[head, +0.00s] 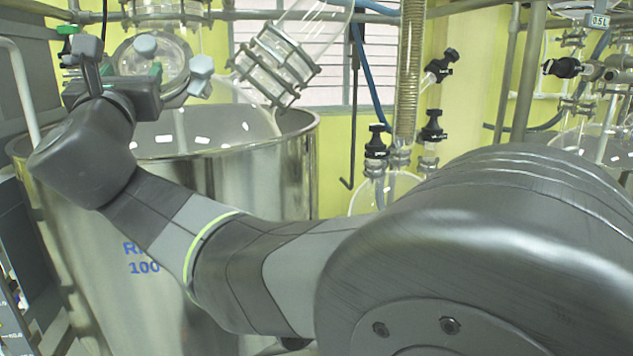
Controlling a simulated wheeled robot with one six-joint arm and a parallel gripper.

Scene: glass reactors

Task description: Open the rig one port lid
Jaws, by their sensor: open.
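The rig one port lid appears to be the round clear disc in a metal ring (155,62) at the upper left, facing me. Pale grey knobs (145,45) sit around its rim, and it looks closed. My gripper (88,62) is open at the left side of this port, close to the rim. I cannot tell whether a finger touches the ring. My wrist and gripper body hide the lower left of the port, and nothing is visibly held.
A large steel vessel (255,165) with blue lettering stands below the port. A clamped glass neck (275,65) slants to the right of it. Black-capped glass fittings (376,145) and a corrugated hose (411,70) stand farther right. Metal pipes cross behind.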

